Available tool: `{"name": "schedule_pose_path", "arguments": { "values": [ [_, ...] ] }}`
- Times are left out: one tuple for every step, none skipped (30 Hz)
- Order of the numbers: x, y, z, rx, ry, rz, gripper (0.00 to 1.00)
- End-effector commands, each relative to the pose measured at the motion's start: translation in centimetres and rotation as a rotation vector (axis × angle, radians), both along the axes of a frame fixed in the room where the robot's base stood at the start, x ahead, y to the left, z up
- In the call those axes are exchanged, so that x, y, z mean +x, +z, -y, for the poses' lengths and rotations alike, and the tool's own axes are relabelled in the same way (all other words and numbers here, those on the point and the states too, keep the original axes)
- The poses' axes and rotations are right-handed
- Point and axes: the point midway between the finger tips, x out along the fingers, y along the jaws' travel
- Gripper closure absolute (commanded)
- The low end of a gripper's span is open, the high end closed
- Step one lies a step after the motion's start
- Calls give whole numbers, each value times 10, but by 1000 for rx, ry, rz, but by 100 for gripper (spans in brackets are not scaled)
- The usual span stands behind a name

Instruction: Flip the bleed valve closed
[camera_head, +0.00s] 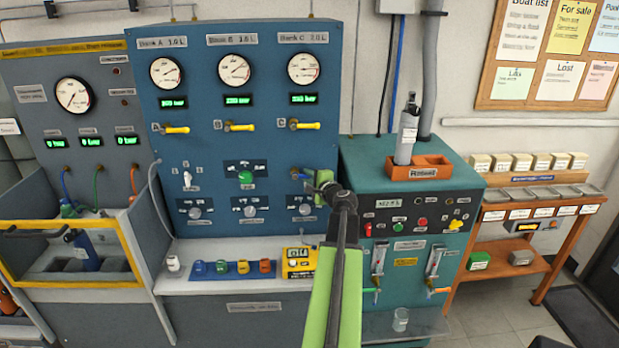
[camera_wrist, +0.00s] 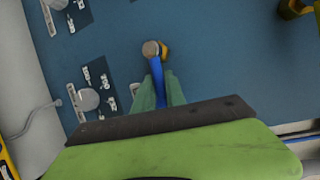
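The bleed valve appears to be the blue-handled lever (camera_wrist: 157,75) with a round metal hub on the blue panel. In the wrist view its handle runs from the hub down between the two grey-green fingers of my gripper (camera_wrist: 160,88). The fingers lie close along both sides of the handle; whether they press on it cannot be told. In the head view, the blue lever (camera_head: 296,173) shows just left of my gripper (camera_head: 315,186), below the Bank C yellow handle. My gripper and arm hide part of the lever and the panel near it.
Yellow-handled valves (camera_head: 305,125) sit above on the blue panel (camera_head: 205,145). Knobs (camera_head: 250,211) and a green button (camera_head: 245,177) lie to the left. A teal cabinet (camera_head: 400,170) with an orange tray (camera_head: 433,163) stands close on the right.

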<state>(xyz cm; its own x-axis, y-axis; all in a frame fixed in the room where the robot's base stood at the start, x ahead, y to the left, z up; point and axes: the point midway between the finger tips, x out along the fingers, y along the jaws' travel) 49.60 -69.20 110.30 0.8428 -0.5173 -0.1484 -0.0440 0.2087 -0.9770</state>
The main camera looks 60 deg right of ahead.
Motion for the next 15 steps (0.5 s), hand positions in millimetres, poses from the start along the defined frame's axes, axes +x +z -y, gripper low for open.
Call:
{"name": "schedule_pose_path", "arguments": {
  "values": [
    [0,0,0,0,0,0,93],
    [0,0,0,0,0,0,97],
    [0,0,0,0,0,0,100],
    [0,0,0,0,0,0,100],
    [0,0,0,0,-1,0,100],
    [-1,0,0,0,-1,0,100],
    [-1,0,0,0,-1,0,100],
    [-1,0,0,0,-1,0,100],
    [-1,0,0,0,-1,0,100],
    [-1,0,0,0,-1,0,100],
    [-1,0,0,0,-1,0,100],
    [-1,0,0,0,-1,0,100],
    [-1,0,1,0,-1,0,100],
    [-1,0,1,0,-1,0,100],
    [-1,0,1,0,-1,0,100]
  ]
}}
